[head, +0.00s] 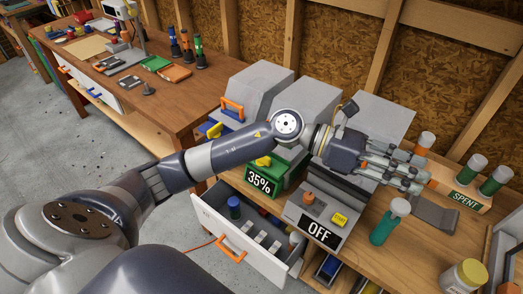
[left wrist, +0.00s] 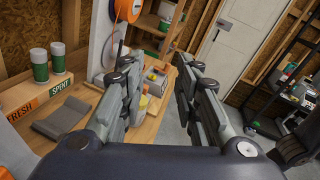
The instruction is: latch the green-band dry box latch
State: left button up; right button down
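The green-band dry box (head: 292,161) stands on the bench in the middle of the head view, its front carrying a 35% sign (head: 260,181). A yellow latch (head: 263,161) shows at its front; I cannot tell its exact position. My left forearm crosses in front of the box and hides part of it. My left gripper (head: 413,172) is well to the right of the box, above the bench. In the left wrist view its fingers (left wrist: 158,95) are spread apart with nothing between them. My right gripper is not in view.
A grey unit with an OFF sign (head: 319,232) stands beside the box, above an open drawer (head: 245,245). A blue-band box (head: 232,119) stands left.

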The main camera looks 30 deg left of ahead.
pick_arm(q)
jog(key=w+a+f+m+g+y, duration=0.2)
jog(key=a+f+m+y, duration=0.2)
jog(key=a+f+y, duration=0.15)
jog(key=m+g+y+p, duration=0.1)
jog(key=m+y+p, duration=0.15)
jog(key=y, duration=0.95)
send_over(261, 162)
jog(key=shift+n+h, duration=0.25)
jog(key=shift+n, duration=0.1)
jog(key=f, duration=0.7)
jog(key=f+p, duration=0.1)
jog(key=f, duration=0.2)
jog(key=shift+w+a+f, duration=0.2)
jog(key=shift+w+f, duration=0.05)
jog(key=shift+f, duration=0.75)
grip_shut()
